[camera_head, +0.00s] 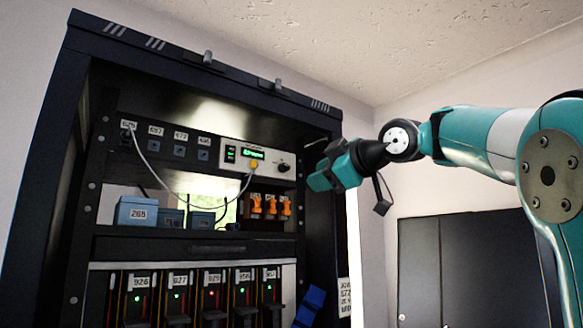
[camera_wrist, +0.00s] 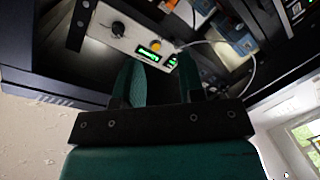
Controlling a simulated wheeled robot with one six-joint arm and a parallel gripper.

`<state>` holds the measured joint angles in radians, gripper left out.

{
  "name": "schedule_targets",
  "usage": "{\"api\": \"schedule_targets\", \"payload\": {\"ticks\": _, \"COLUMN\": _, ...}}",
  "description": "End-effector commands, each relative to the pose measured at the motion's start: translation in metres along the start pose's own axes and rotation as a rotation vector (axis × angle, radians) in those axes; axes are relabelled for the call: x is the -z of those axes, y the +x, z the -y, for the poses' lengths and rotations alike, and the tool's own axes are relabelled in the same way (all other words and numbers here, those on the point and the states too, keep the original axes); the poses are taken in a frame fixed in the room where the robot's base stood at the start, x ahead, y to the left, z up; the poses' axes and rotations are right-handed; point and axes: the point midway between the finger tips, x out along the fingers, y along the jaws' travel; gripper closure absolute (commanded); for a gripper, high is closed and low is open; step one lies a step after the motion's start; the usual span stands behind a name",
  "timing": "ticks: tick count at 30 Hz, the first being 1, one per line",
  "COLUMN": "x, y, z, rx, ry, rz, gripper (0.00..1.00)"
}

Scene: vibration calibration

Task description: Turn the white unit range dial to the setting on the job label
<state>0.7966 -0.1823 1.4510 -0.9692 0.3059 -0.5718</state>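The white unit (camera_head: 229,144) is set in the upper part of the dark cabinet, with a green lit display (camera_head: 253,153) and a yellow plug below it. Its range dial (camera_head: 283,167) is a black round knob at the right end; the pointer setting is too small to read. In the wrist view the white unit (camera_wrist: 100,38) appears turned, with the dial (camera_wrist: 118,28) at upper left. My gripper (camera_head: 318,178) is to the right of the unit, apart from the dial. Its two teal fingers (camera_wrist: 160,68) are spread with nothing between them. The job label (camera_head: 345,297) is on the right, partly legible.
The cabinet's dark right post (camera_head: 318,240) stands near my gripper. A cable runs from the yellow plug to the numbered sockets (camera_head: 180,151) at left. Blue boxes (camera_head: 137,212) and orange clips (camera_head: 271,206) sit below. Numbered modules (camera_head: 175,300) fill the lower bay.

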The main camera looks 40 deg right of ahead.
Motion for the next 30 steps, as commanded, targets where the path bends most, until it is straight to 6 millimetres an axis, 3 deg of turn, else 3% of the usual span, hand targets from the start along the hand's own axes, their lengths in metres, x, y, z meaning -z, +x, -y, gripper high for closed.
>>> {"api": "schedule_targets", "payload": {"ticks": 1, "x": 0.004, "y": -0.013, "z": -0.023, "rx": -0.059, "ry": -0.070, "rz": -0.001, "gripper": 0.64}}
{"api": "schedule_targets", "payload": {"ticks": 3, "x": 0.010, "y": -0.026, "z": -0.041, "rx": -0.109, "ry": -0.146, "rz": -0.006, "gripper": 0.64}}
{"api": "schedule_targets", "payload": {"ticks": 7, "x": 0.017, "y": -0.035, "z": -0.056, "rx": -0.149, "ry": -0.215, "rz": -0.009, "gripper": 0.64}}
{"api": "schedule_targets", "payload": {"ticks": 11, "x": 0.019, "y": -0.026, "z": -0.060, "rx": -0.151, "ry": -0.223, "rz": -0.014, "gripper": 0.64}}
{"api": "schedule_targets", "payload": {"ticks": 30, "x": 0.024, "y": 0.104, "z": -0.081, "rx": -0.149, "ry": -0.219, "rz": -0.009, "gripper": 0.64}}
